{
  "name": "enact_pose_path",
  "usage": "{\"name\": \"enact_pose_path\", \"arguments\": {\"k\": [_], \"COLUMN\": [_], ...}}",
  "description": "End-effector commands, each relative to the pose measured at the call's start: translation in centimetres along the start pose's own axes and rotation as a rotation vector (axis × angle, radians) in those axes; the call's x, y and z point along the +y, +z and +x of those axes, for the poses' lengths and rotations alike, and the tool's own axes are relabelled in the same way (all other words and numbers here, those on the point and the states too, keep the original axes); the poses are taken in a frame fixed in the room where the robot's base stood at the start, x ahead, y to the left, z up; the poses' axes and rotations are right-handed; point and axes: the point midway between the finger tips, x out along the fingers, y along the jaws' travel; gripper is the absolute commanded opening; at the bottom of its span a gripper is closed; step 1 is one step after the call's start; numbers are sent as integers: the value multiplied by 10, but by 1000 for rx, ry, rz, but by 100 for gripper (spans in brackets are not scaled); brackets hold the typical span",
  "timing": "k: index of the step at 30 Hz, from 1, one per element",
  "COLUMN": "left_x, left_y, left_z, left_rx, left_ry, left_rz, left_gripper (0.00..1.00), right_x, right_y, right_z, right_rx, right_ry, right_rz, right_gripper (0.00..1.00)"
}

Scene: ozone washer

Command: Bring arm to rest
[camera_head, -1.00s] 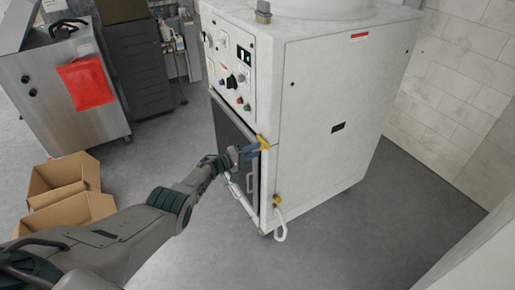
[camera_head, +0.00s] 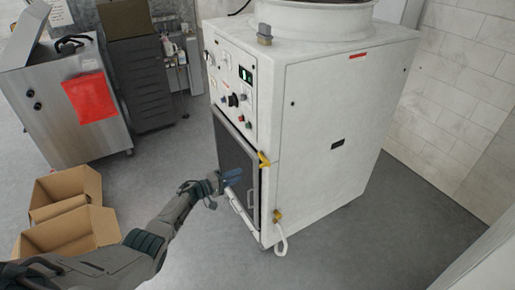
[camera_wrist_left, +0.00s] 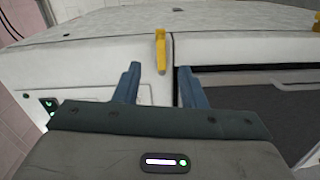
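My left gripper (camera_head: 233,176) is in front of the dark door (camera_head: 234,150) of the white ozone washer (camera_head: 335,110), at the washer's front right edge. In the left wrist view its two blue fingers (camera_wrist_left: 156,88) stand apart with nothing between them. A yellow latch (camera_wrist_left: 161,50) on the washer lies beyond the fingertips there. The latch also shows in the head view (camera_head: 264,160), up and right of the gripper and apart from it. My right gripper is in neither view.
A steel cabinet with a red cloth (camera_head: 89,97) stands at the left. Open cardboard boxes (camera_head: 68,232) lie on the floor near my left arm. A second yellow fitting with a white hose (camera_head: 281,243) is low on the washer. Grey floor is free in front of the washer.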

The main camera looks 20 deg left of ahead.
Motion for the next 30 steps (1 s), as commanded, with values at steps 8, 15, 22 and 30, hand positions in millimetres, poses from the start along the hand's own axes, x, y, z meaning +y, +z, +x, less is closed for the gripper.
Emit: {"name": "enact_pose_path", "arguments": {"k": [8,15,22,30], "left_x": [-32,-164,-287,-392], "left_y": [13,72,157,285], "left_z": [-9,-70,-162,-286], "left_rx": [54,248,264,15], "left_ry": [-32,-284,-672,-1098], "left_rz": [51,308,535,693], "left_gripper": [37,37,37,37], "right_x": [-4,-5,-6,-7], "right_y": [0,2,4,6], "right_z": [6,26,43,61], "right_rx": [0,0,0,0], "right_ry": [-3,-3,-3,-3], "right_rz": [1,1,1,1], "right_gripper": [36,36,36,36]}}
